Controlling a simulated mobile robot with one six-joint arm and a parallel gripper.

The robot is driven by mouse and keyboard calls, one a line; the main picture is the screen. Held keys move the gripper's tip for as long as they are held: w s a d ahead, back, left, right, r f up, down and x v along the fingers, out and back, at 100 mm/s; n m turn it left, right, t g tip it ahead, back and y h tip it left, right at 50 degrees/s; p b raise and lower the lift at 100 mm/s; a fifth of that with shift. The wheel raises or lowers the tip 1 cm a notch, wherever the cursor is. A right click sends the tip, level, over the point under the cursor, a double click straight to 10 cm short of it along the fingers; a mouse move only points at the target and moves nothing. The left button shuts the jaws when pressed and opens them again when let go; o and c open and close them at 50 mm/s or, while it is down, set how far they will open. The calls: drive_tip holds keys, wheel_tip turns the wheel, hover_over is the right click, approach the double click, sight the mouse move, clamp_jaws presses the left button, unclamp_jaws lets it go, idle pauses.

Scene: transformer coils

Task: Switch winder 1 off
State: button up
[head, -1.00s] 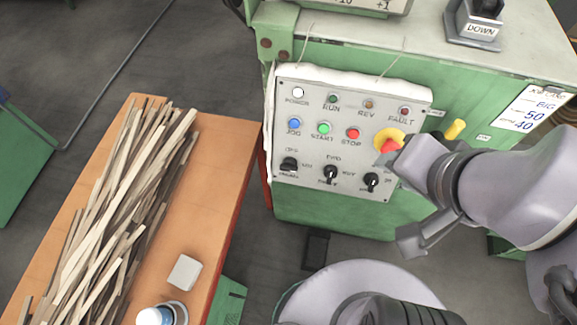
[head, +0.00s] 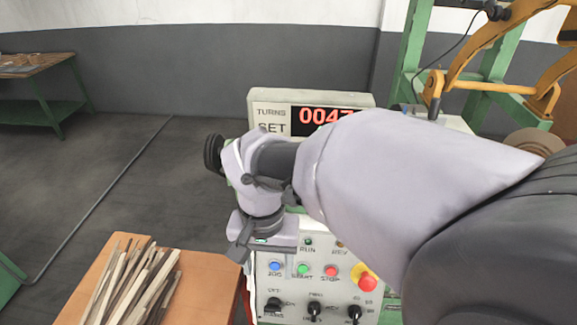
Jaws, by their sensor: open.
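The winder's grey control panel (head: 290,288) faces me on the green cabinet. It has a blue JOG button (head: 274,267), a green START button (head: 302,269), a red STOP button (head: 330,271) and a red mushroom knob on a yellow collar (head: 365,279). Along the bottom are three black rotary switches: left (head: 273,305), middle (head: 314,309) and right (head: 354,312). My gripper (head: 263,248) is open and empty, overlapping the panel's upper left in the head view. It hides the POWER lamp. I cannot tell its distance from the panel. No winder number is readable.
A counter box (head: 270,97) with red digits stands atop the cabinet, partly behind my arm. An orange table (head: 205,285) with wooden strips (head: 130,285) is at the left. A yellow frame (head: 485,55) stands back right.

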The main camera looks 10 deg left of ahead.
sight(273, 307)
wheel_tip(273, 307, down, 17)
drive_tip(key=b, duration=0.6)
drive_tip(key=shift+d+r, duration=0.15)
drive_tip(key=shift+r, duration=0.05)
clamp_jaws()
